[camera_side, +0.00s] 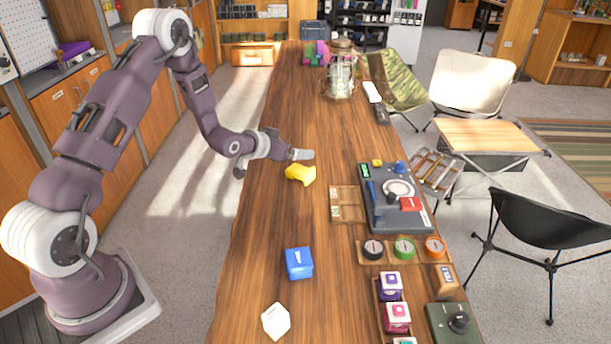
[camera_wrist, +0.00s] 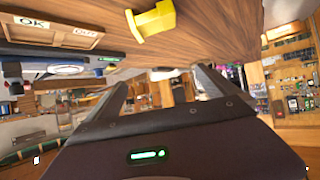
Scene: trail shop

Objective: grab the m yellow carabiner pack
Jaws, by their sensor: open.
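A yellow pack (camera_side: 300,173) lies on the wooden table, near its left edge in the side view. It also shows in the wrist view (camera_wrist: 155,20), at the top of the picture. I cannot read any size mark on it. My gripper (camera_side: 303,155) is just behind the yellow pack in the side view, above the table, and does not hold it. In the wrist view my gripper's fingers (camera_wrist: 162,80) are spread apart, with nothing between them.
A blue pack (camera_side: 298,263) and a white one (camera_side: 275,321) stand toward the near end. A wooden tray (camera_side: 346,204) and a grey device (camera_side: 397,222) are to the right of the yellow pack. A glass jar (camera_side: 340,82) stands farther back. The table around the yellow pack is clear.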

